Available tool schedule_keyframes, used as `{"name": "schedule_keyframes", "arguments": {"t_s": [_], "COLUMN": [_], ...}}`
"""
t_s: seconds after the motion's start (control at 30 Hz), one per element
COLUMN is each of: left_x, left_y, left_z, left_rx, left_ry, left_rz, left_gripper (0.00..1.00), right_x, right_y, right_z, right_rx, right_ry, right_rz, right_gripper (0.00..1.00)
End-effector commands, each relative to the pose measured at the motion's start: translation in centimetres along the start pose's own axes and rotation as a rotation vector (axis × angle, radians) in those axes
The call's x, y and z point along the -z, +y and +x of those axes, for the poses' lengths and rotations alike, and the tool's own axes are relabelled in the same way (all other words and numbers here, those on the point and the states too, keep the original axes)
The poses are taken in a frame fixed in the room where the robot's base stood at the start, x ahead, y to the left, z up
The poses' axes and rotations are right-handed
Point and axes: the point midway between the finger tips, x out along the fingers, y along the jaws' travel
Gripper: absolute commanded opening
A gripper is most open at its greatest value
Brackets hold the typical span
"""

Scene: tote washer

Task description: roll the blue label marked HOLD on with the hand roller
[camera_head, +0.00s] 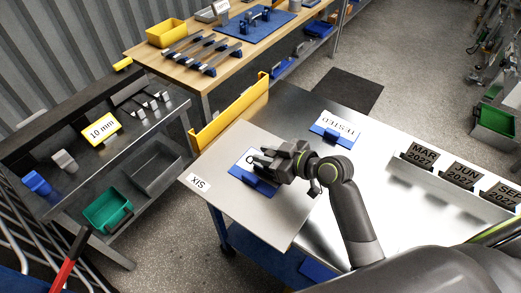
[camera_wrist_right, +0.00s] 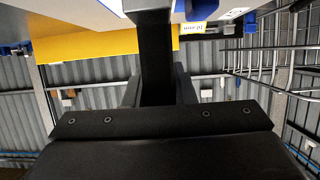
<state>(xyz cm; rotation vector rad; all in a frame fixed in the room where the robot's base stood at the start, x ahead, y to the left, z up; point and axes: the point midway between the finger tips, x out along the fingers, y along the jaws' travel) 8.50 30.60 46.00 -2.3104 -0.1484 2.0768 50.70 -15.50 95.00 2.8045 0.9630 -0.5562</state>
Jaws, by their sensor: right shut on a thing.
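A white label with a blue lower edge (camera_head: 240,175) lies on a grey panel marked SIX (camera_head: 225,170). My right gripper (camera_head: 265,164) covers most of its lettering, so I cannot read the whole word. The gripper is low over the label's right part; I cannot tell whether it or its load touches the label. In the right wrist view a dark bar (camera_wrist_right: 155,65) stands between the fingers, and the gripper is shut on it. It seems to be the hand roller's handle; the roller itself is hidden. My left gripper is not in view.
A TESTED label (camera_head: 338,126) with a blue edge lies behind on the metal table (camera_head: 375,185). Dark date blocks (camera_head: 420,154) stand along its right. A yellow rail (camera_head: 230,112) borders the panel's back left. The table between panel and blocks is mostly clear, apart from my arm.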

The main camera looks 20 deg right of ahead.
Motion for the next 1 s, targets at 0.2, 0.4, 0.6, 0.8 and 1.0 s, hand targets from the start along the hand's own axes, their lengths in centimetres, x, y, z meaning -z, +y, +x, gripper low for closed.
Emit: {"name": "schedule_keyframes", "arguments": {"t_s": [0.2,0.4,0.6,0.8,1.0], "left_x": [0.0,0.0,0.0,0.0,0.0], "left_y": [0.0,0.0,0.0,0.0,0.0], "left_z": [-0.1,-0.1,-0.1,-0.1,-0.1], "left_rx": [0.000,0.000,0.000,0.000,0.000], "left_ry": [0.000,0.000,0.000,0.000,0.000], "left_rz": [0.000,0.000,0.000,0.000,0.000], "left_gripper": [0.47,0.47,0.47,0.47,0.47], "right_x": [-0.7,-1.2,-1.6,-1.8,-1.8], "right_y": [0.0,0.1,0.0,0.0,0.0], "right_z": [-1.3,-2.4,-3.5,-4.0,-4.0], "right_rx": [-0.001,-0.001,0.000,0.000,0.000], "right_ry": [-0.005,-0.005,-0.006,-0.005,-0.004], "right_rz": [0.000,0.000,0.000,0.000,0.000], "right_gripper": [0.00,0.00,0.00,0.00,0.00]}}
